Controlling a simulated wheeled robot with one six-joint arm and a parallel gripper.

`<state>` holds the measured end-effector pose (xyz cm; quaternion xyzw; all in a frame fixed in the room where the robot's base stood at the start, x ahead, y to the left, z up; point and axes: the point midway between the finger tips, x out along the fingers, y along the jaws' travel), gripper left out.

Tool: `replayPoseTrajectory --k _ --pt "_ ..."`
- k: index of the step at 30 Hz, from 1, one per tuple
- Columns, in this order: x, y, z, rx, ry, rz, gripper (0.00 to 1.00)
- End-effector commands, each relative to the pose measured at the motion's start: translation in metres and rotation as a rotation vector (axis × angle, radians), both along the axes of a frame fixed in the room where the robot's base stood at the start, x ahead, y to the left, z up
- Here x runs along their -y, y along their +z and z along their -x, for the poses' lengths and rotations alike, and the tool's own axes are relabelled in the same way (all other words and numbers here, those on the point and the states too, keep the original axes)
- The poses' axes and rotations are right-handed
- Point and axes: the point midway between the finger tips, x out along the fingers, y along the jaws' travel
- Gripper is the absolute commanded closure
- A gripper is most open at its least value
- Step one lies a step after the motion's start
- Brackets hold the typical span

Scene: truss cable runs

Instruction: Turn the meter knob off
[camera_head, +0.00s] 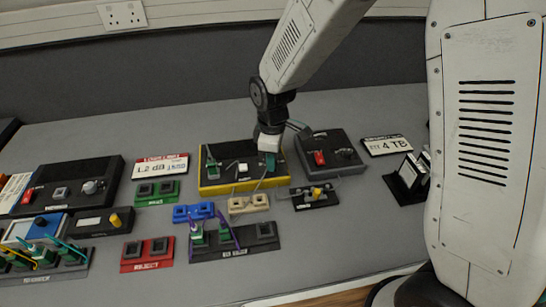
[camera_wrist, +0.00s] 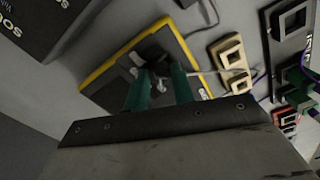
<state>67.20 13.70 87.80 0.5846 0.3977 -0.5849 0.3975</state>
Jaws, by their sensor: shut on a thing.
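The yellow-edged black unit (camera_head: 225,186) sits mid-table, and its own label is not readable. My gripper (camera_head: 270,163) reaches down over its right part. In the wrist view, the green fingers of my gripper (camera_wrist: 160,88) are shut on a dark knob (camera_wrist: 157,62) on the face of this unit (camera_wrist: 112,62). The knob is mostly hidden in the head view. I cannot read the knob's pointer or setting. A small pale switch (camera_head: 243,167) sits on the unit left of my gripper.
A black box with a red switch (camera_head: 319,158) stands close to the right. A cream two-socket block (camera_head: 249,204), a blue block (camera_head: 194,212) and a small black block with a yellow knob (camera_head: 316,192) lie in front. Thin cables run nearby. The table behind is clear.

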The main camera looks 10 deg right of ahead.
Motion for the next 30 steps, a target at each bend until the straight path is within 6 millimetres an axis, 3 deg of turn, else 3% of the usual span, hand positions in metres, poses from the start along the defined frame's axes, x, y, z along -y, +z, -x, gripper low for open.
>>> replayPoseTrajectory --k 3,4,6,17,30 --pt "-0.001 0.001 -0.001 0.004 0.0 -0.002 0.98" --pt "-0.001 0.001 -0.001 0.004 0.0 -0.002 0.72" --pt "-0.001 0.001 -0.001 0.004 0.0 -0.002 0.53" --pt "0.0 0.006 -0.001 0.004 -0.001 -0.001 0.53" --pt "-0.001 0.071 -0.001 0.005 0.0 -0.001 0.53"
